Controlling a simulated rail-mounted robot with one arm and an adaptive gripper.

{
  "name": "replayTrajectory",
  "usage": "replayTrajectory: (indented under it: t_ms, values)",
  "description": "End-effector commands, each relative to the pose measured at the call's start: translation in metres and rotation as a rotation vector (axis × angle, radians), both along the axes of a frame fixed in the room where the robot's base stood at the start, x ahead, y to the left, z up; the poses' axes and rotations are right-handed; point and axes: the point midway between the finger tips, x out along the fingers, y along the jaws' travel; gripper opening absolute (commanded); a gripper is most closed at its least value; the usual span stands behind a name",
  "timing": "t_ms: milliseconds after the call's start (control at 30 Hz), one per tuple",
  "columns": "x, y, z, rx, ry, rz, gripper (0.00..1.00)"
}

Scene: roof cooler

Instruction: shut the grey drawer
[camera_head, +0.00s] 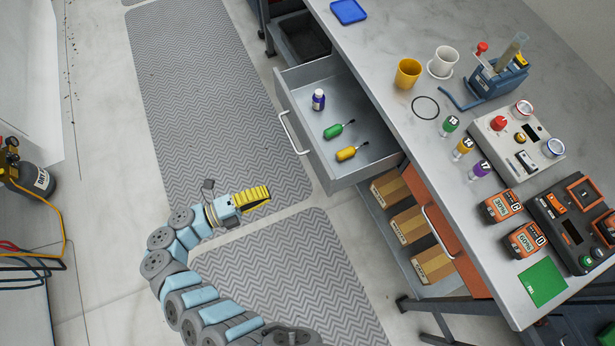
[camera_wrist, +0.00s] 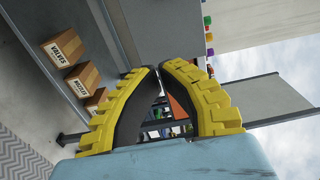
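The grey drawer (camera_head: 338,102) is pulled out from under the worktop in the head view. A pale bar handle (camera_head: 292,133) is on its front. Inside lie a small purple bottle with a white cap (camera_head: 318,99), a green-handled tool (camera_head: 333,131) and a yellow-handled tool (camera_head: 346,154). My gripper (camera_head: 268,193) is left of and below the drawer front in the picture, apart from the handle. In the wrist view, the yellow fingers of my gripper (camera_wrist: 159,70) meet at their tips with nothing held between them. I cannot clearly tell the drawer in the wrist view.
Below the drawer, a shelf holds cardboard boxes (camera_head: 408,224), beside an orange panel with a handle (camera_head: 455,245). The worktop (camera_head: 385,45) bears cups, small bottles and devices. A gas cylinder (camera_head: 35,180) stands at far left. Grey floor mats (camera_head: 195,95) lie clear before the drawer.

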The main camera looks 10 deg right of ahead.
Motion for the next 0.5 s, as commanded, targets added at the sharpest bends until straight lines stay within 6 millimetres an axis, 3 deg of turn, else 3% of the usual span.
replayTrajectory:
  t_ms: [267,500]
  values:
    - [0.005,-0.020,0.001,0.002,0.000,-0.002,0.00]
    - [0.016,-0.051,0.001,0.000,-0.001,-0.002,0.00]
